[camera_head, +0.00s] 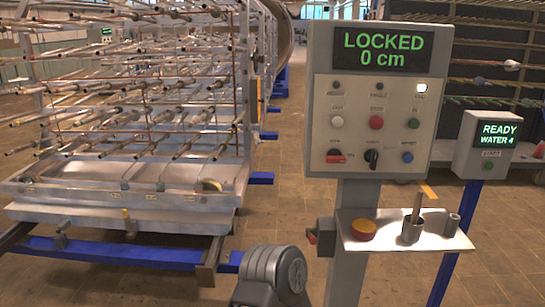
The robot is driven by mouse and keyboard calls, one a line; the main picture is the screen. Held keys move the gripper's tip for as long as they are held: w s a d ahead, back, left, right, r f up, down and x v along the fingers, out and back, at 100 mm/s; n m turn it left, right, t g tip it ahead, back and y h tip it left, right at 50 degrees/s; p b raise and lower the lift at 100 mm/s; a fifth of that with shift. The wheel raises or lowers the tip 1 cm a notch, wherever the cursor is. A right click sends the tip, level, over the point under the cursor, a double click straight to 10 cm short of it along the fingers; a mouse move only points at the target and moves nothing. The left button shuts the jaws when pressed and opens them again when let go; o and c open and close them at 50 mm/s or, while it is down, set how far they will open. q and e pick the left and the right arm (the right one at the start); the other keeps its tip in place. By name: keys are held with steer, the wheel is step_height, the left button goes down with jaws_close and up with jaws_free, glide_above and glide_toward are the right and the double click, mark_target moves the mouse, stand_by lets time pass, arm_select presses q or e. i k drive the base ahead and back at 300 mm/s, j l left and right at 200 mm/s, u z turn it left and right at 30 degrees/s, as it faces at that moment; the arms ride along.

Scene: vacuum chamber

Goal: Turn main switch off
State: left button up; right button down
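The control panel (370,100) stands on a grey post, its screen reading "LOCKED 0 cm" in green. At its lower left is a red and black rotary switch (335,156), and beside it a black rotary knob (372,156). A small grey box (326,237) with a red handle on its left side is mounted low on the post. I cannot read the labels, so I cannot tell which one is the main switch. A grey link of my arm shows at the bottom centre. Neither gripper is in view.
A shelf (450,243) juts from the post, holding a red-yellow button (363,229) and a metal cup (413,230). A "READY" box (490,143) stands right. A large rack (130,190) with a blue base fills the left. Tiled floor lies open between.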

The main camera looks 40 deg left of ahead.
mark_target(334, 156)
steer(key=u, duration=0.95)
